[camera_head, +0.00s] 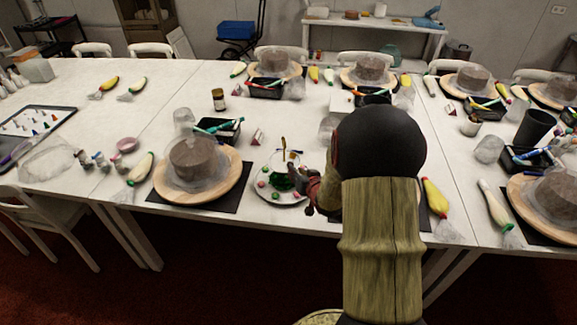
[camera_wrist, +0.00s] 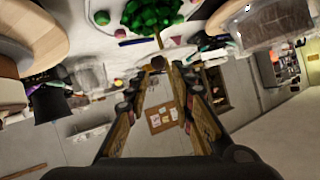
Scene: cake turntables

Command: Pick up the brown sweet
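A white plate (camera_head: 267,161) with a green heap (camera_head: 283,182) and several small sweets around it stands on the near side of the table. My gripper (camera_head: 314,188) is at the plate's right edge; my own arm hides part of that area. In the wrist view, the small round brown sweet (camera_wrist: 157,62) shows between the tips of my open gripper (camera_wrist: 159,70). Gaps seem to show on both sides of it; whether a finger touches it is not clear. The green heap (camera_wrist: 152,12) lies beyond it. I cannot pick out the brown sweet in the head view.
A cake (camera_head: 193,156) on a wooden turntable (camera_head: 178,194) stands left of the plate. A black box with pens (camera_head: 222,134) is behind it. A yellow piping bag (camera_head: 434,197) lies right of my arm. A brown jar (camera_head: 218,99) stands further back, with clear table around it.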

